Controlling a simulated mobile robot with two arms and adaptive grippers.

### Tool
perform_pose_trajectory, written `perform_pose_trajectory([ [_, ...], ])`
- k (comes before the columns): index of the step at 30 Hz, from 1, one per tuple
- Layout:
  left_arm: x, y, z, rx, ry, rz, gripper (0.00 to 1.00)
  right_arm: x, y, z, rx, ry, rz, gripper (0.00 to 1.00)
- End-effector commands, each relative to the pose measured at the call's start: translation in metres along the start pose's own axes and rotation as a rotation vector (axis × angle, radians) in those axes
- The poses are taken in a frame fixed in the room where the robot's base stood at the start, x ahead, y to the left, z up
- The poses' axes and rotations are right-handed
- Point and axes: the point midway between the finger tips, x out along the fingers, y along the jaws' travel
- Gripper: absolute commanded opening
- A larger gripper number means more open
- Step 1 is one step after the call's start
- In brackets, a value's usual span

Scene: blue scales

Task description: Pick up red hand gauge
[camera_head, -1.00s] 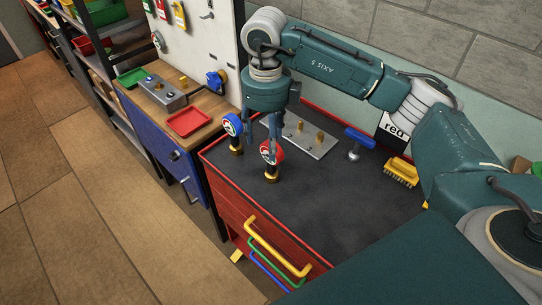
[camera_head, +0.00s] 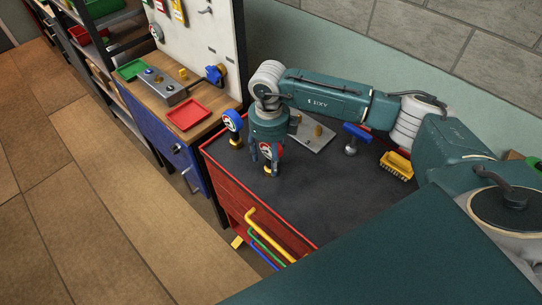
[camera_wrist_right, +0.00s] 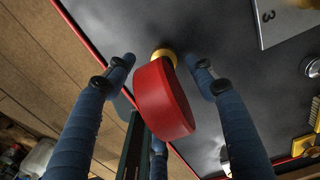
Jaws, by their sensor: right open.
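The red hand gauge (camera_head: 279,151) stands upright on its brass stem on the dark top of the red cabinet, near its left edge. In the right wrist view the gauge's red round body (camera_wrist_right: 165,103) sits between the blue fingers. My right gripper (camera_head: 266,158) is lowered over it from above. In the wrist view the right gripper (camera_wrist_right: 160,65) is open, one finger on each side of the gauge, with visible gaps. Part of the gauge's face is hidden by the fingers in the head view. My left gripper is not in view.
A blue gauge (camera_head: 232,121) stands close by at the left corner. The cabinet top's front middle (camera_head: 310,200) is clear.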

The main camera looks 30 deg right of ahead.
Motion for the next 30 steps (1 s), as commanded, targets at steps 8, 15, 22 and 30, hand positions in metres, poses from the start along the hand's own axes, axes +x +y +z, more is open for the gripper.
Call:
perform_pose_trajectory([
  [8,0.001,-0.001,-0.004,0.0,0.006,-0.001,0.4,0.001,0.0,0.001,0.0,-0.002,0.001,0.43],
  [15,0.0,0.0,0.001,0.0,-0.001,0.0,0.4,0.001,0.0,0.001,0.0,-0.002,0.001,0.0],
  [22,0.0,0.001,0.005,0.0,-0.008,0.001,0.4,-0.001,0.0,0.001,0.0,-0.004,0.001,0.0],
  [30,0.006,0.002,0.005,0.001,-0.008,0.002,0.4,-0.015,0.0,0.003,-0.001,-0.007,0.001,0.0],
])
